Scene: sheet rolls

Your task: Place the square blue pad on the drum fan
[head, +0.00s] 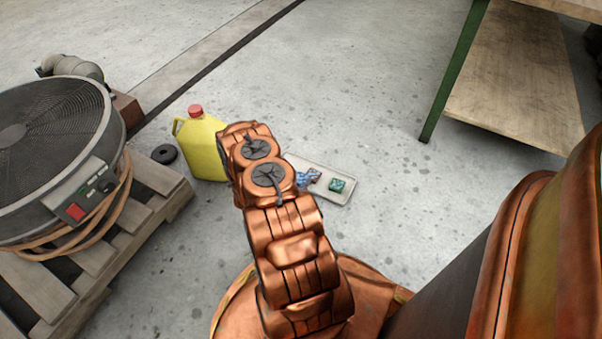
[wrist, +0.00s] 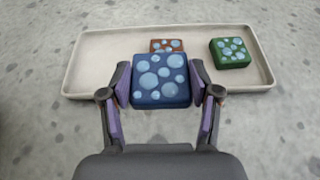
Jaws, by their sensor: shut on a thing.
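The square blue pad (wrist: 160,80), dark blue with pale blue spots, is between the fingers of my gripper (wrist: 160,88) in the wrist view. The gripper is shut on it, with a finger against each side. In the head view the blue pad (head: 308,178) shows beside my arm, and the arm hides most of the gripper. The drum fan (head: 45,145), dark with a round grille and a control box with a red switch, is at the left in the head view, far to the left of the gripper.
A cream tray (wrist: 100,60) holds a green pad (wrist: 230,52) and a partly hidden orange-brown pad (wrist: 166,45). The fan is on a wooden pallet (head: 150,215). A yellow jug (head: 201,148) and black ring (head: 165,154) stand between. A green-legged table (head: 515,75) is at the upper right.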

